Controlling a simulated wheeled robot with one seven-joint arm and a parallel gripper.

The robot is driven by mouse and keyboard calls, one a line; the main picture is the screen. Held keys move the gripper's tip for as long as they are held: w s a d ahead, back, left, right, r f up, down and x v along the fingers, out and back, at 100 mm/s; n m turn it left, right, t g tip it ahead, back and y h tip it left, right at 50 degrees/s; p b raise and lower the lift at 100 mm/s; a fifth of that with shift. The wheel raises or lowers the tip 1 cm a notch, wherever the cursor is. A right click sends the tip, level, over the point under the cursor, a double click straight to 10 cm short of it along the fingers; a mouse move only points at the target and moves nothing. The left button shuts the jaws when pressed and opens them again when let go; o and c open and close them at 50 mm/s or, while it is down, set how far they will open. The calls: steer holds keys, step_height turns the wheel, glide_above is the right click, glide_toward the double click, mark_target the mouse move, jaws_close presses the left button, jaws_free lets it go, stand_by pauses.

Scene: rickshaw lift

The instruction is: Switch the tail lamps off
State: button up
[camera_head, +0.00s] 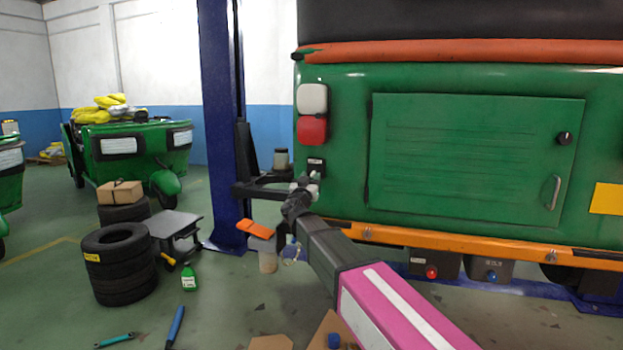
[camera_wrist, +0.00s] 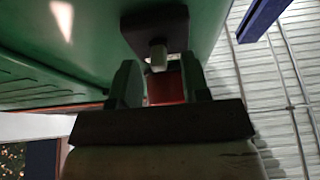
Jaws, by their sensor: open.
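The green rickshaw's rear panel (camera_head: 340,190) fills the right of the head view. At its left edge are a white lamp (camera_head: 312,98) and a red lamp (camera_head: 312,130); I cannot tell whether they are lit. Below them is a small black switch plate (camera_head: 316,163) with a pale lever. My gripper (camera_head: 303,188) is open just below and in front of it. In the wrist view, the plate (camera_wrist: 155,30) is at the top, and the pale lever (camera_wrist: 157,58) points toward the gap between my fingers (camera_wrist: 160,82). A red surface shows between the fingers; contact is unclear.
A blue lift post (camera_head: 222,120) with a dark arm stands just left of the rickshaw. Stacked tyres (camera_head: 119,270), a small dark stand (camera_head: 175,225) and a green bottle (camera_head: 189,278) are at left. An orange bumper bar (camera_head: 450,243) runs below the panel, with red and blue buttons beneath.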

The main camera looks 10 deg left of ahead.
steer(key=v, duration=0.9)
steer(key=shift+s, duration=0.3)
steer(key=shift+s+f, duration=0.1)
steer(key=shift+f, duration=0.05)
